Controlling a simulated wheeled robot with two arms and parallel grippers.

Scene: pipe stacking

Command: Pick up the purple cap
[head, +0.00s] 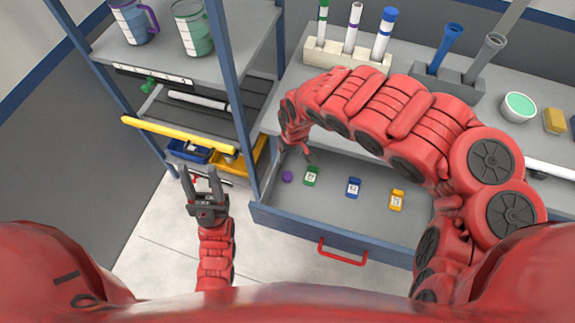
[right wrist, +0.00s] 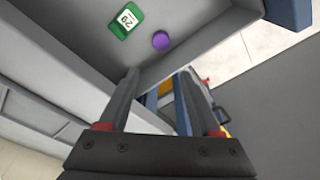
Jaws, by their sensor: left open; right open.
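The purple cap (head: 287,176) lies on the floor of the open drawer (head: 320,227), near its left end. In the right wrist view the purple cap (right wrist: 161,40) shows beyond the fingertips, beside the green labelled item. My right gripper (head: 296,150) is above the drawer's left part, close to the cap but apart from it; it is partly hidden by its own arm in the head view. In the right wrist view my right gripper (right wrist: 160,85) is open and empty. My left gripper (head: 202,180) is open and empty, left of the drawer over the floor.
A pipe rack (head: 347,57) is on the counter above.

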